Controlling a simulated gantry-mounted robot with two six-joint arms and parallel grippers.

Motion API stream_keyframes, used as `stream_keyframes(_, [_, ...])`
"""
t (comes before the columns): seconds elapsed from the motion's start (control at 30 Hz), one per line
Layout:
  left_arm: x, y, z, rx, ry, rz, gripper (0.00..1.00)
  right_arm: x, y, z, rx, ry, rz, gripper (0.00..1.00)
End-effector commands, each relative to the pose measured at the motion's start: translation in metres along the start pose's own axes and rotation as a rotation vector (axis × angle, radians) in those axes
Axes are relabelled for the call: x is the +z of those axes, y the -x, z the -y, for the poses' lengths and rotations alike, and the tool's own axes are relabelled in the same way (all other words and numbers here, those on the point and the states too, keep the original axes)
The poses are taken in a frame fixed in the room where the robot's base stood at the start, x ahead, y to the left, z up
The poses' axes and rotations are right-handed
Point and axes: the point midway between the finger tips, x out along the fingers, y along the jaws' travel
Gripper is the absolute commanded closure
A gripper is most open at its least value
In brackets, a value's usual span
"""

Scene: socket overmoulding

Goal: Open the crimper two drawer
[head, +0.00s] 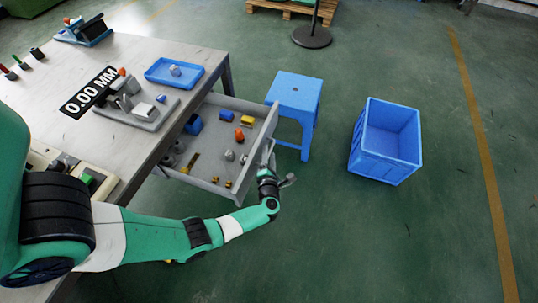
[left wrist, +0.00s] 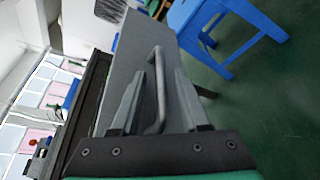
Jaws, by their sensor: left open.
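The drawer (head: 213,188) under the workbench stands pulled out, with its inside and contents showing in the head view. My left gripper (head: 268,157) is at the outer face of its front panel. In the left wrist view, the grey drawer front (left wrist: 163,36) and its bar handle (left wrist: 160,88) are close. The two fingers of my left gripper (left wrist: 163,72) are apart, with the handle between them; I cannot tell whether either finger touches it. My right gripper is not in view.
The drawer holds a blue part (head: 194,124), a red part (head: 239,134) and several small pieces. A blue stool (head: 296,92) stands close beyond the drawer. A blue crate (head: 386,142) is farther right. The green floor around the crate is clear.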

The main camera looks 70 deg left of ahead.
Motion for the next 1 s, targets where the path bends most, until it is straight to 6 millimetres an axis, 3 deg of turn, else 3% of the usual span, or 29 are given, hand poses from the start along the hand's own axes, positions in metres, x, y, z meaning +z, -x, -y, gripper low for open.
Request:
stream_keyframes(0.27, [0.001, 0.007, -0.001, -0.001, -0.001, 0.002, 0.55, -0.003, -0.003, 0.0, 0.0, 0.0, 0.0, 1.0])
stream_keyframes(0.7, [0.003, 0.099, -0.002, -0.004, -0.001, 0.006, 0.55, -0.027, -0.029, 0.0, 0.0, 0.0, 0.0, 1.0])
stream_keyframes(0.83, [0.001, 0.113, -0.001, -0.002, -0.001, 0.002, 0.55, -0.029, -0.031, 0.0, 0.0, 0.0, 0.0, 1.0])
stream_keyframes(1.0, [0.0, 0.117, 0.0, 0.0, 0.0, 0.0, 0.55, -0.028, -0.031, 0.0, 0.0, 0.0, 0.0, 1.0])
